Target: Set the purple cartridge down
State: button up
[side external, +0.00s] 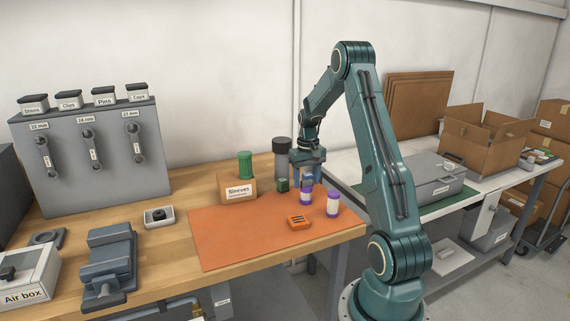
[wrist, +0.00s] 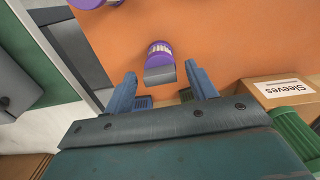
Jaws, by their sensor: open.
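A purple cartridge (side external: 306,197) with a white label stands upright on the orange mat (side external: 240,235), near its back right. In the wrist view the cartridge (wrist: 159,48) shows its purple end and a grey part, between and just beyond my fingertips. My gripper (side external: 309,182) points down over it with blue fingers. In the wrist view the fingers of my gripper (wrist: 160,76) are spread, with a gap on each side of the cartridge. A second purple cartridge (side external: 332,204) stands on the mat just to the right; it is cut off at the wrist view's top edge (wrist: 95,3).
An orange slotted block (side external: 298,222) lies in front of the cartridges. A Sleeves box (side external: 238,190) with a green cylinder (side external: 245,163), a small dark green block (side external: 283,185) and a tall grey cylinder (side external: 282,158) stand behind and left. The mat's left part is clear.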

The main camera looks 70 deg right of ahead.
notch_tip(320, 180, up, 9)
jog(key=shift+f, duration=0.15)
dwell(0.4)
jog(key=shift+w+a+r, duration=0.2)
jog(key=shift+a+r, duration=0.05)
jog(key=shift+a, duration=0.1)
jog(key=w+a+r+n+t, duration=0.1)
jog(key=a+r, duration=0.2)
jog(key=a, duration=0.4)
jog(key=w+a+r+n+h, duration=0.1)
jog(key=a+r+n, duration=0.1)
jog(key=a+r, duration=0.35)
jog(key=a+r+n+t, duration=0.1)
jog(key=a+r, duration=0.1)
jog(key=a, duration=0.6)
jog(key=s+a+n+t, duration=0.1)
jog(key=s+a+n, duration=0.1)
jog(key=s+a, duration=0.4)
jog(key=s+a+n+t+y, duration=0.1)
jog(key=s+a, duration=0.5)
jog(key=a, duration=0.6)
jog(key=shift+s+a+f+n+t, duration=0.2)
jog(key=shift+a+f+n+t, duration=0.15)
jog(key=shift+n+t, duration=0.55)
